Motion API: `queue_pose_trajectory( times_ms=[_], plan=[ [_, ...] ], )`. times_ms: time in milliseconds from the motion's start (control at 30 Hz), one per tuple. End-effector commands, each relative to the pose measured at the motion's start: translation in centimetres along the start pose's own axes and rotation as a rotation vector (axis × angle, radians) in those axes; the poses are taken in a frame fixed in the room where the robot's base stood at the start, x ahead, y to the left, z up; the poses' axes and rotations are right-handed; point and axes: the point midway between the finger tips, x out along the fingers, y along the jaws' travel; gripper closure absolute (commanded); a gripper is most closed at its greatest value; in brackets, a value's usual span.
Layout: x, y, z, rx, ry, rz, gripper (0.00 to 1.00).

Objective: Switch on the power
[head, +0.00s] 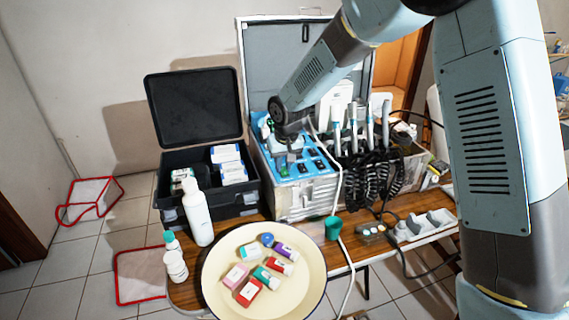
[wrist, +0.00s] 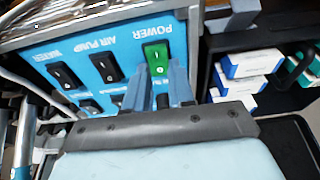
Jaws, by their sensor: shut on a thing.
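The dental unit's blue control panel (head: 318,183) faces up inside the open metal case. In the wrist view its labels are upside down, and the green power switch (wrist: 155,55) sits by the word POWER. Black rocker switches marked AIR PUMP (wrist: 105,67) and WATER (wrist: 66,75) are to its left. My gripper (wrist: 158,78) reaches to the green switch, with one finger on each side, and is shut on it. In the head view my gripper (head: 291,157) is low over the panel's left part. Whether the switch is on or off I cannot tell.
A black open case (head: 205,205) with small boxes stands left of the unit. Handpieces (head: 353,117) with coiled black cords stand to the right. A white bottle (head: 197,215) and a cream round tray (head: 225,302) with small containers are in front.

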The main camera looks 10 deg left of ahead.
Motion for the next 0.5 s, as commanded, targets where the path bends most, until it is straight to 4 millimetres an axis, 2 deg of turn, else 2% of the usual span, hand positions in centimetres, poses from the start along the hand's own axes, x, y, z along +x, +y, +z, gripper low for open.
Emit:
queue_pose_trajectory(
  times_ms=[433,467,500],
  plan=[
    [0.10,0.39,0.26,0.003,0.029,0.003,1.00],
    [0.10,0.39,0.26,0.003,0.029,0.003,0.76],
    [0.10,0.38,0.27,0.003,0.029,0.003,0.72]
  ],
)
